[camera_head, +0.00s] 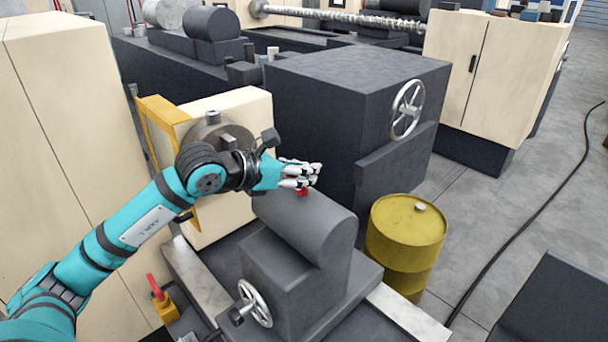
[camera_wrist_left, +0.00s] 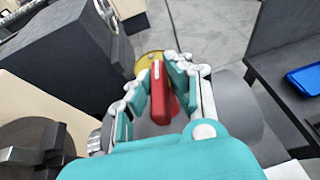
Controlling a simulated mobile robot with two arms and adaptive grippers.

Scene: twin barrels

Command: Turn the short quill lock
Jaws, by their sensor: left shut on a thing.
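The short quill lock (camera_head: 303,191) is a small red lever on top of the dark grey tailstock (camera_head: 305,225). My left gripper (camera_head: 302,178) is over it, with its white and teal fingers around it, so only a little red shows in the head view. In the left wrist view the red lever (camera_wrist_left: 159,92) stands between the two sets of fingers of my left gripper (camera_wrist_left: 160,85), which is shut on it. The lever's lower end is partly hidden by the gripper. My right gripper is not in view.
A handwheel (camera_head: 254,304) is on the tailstock's front end. Another red lever (camera_head: 154,287) stands on a yellow block at lower left. A yellow barrel (camera_head: 406,240) stands right of the tailstock. A large dark machine block (camera_head: 330,110) with a handwheel (camera_head: 406,110) stands behind.

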